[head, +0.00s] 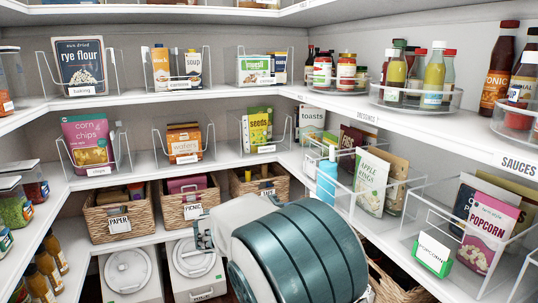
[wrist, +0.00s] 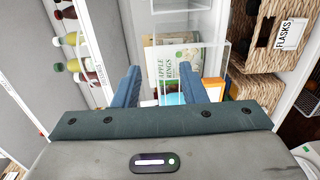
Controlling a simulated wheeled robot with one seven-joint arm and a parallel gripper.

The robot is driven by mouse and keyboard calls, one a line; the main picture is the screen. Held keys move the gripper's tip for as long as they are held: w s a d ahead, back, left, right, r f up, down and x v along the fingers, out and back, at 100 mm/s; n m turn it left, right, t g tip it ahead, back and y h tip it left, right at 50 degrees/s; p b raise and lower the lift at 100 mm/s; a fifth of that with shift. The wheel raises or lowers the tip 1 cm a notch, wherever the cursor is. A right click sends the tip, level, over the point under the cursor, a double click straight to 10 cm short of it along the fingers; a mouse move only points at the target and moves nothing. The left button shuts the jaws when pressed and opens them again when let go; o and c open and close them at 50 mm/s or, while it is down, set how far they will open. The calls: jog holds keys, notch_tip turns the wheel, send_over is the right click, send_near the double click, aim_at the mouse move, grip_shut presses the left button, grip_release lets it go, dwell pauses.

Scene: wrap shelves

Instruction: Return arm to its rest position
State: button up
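My arm, with dark teal rings and pale links, fills the lower middle of the head view and hides part of the lower shelves. The wrist view shows my gripper (wrist: 161,78) with its two blue fingers spread apart and nothing clearly held between them. The fingers point toward a clear bin with the apple rings pouch (wrist: 168,62). That pouch also shows in the head view (head: 370,184). A light blue item (wrist: 173,99) shows in the gap beyond the fingers; I cannot tell its distance.
Packed shelves surround my arm on the left, back and right. A blue bottle (head: 326,183) stands beside the apple rings pouch. A popcorn bin (head: 470,240) is at the right. Wicker baskets (head: 118,221) line the back, above white lidded containers (head: 128,272).

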jog(key=s+d+m+g+y+p, duration=0.1)
jog(key=s+d+g+y+p, duration=0.5)
jog(key=s+d, duration=0.45)
jog(key=s+a+r+m+t+y+p, duration=0.1)
jog(key=s+y+p, duration=0.3)
jog(key=s+y, duration=0.1)
jog(key=s+a+r+m+t+y+p, duration=0.1)
jog(key=s+y+p, duration=0.3)
jog(key=s, duration=0.4)
jog(key=shift+a+r+m+y, duration=0.3)
jog(key=shift+r+m+y, duration=0.1)
jog(key=shift+m+y, duration=0.35)
jog(key=shift+s, duration=0.15)
dwell(0.3)
